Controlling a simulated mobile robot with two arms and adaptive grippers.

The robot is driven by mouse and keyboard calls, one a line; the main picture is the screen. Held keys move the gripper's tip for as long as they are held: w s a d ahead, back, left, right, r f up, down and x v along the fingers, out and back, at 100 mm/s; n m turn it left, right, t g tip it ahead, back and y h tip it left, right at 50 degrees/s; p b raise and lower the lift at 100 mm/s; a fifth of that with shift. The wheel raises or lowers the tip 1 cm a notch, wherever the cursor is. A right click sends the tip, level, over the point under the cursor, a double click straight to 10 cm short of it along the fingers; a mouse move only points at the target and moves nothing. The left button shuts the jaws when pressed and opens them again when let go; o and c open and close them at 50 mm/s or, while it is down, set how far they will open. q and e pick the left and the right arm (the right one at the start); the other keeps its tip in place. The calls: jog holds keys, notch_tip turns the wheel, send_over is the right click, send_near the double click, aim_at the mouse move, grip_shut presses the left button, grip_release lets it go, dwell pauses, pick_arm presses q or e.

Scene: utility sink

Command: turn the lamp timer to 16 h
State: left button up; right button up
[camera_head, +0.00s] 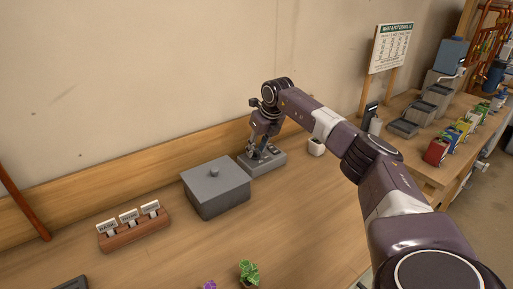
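The lamp timer appears to be the small grey box (270,163) at the back of the wooden bench, right of a larger grey lidded box. My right gripper (257,153) points down at its top, with the fingertips at or just above the box. The gripper is small and dark here, so I cannot tell whether the fingers are open, shut or touching a dial. The dial and its hour marks are hidden or too small to read. My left gripper is not in view.
The grey lidded box (217,188) stands close left of the timer. A wooden holder (134,229) with several labels is farther left. A small white pot (316,147) stands right of the timer. A green plant (249,271) is at the front. The bench middle is clear.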

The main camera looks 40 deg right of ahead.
jog(key=shift+c, duration=0.3)
grip_shut()
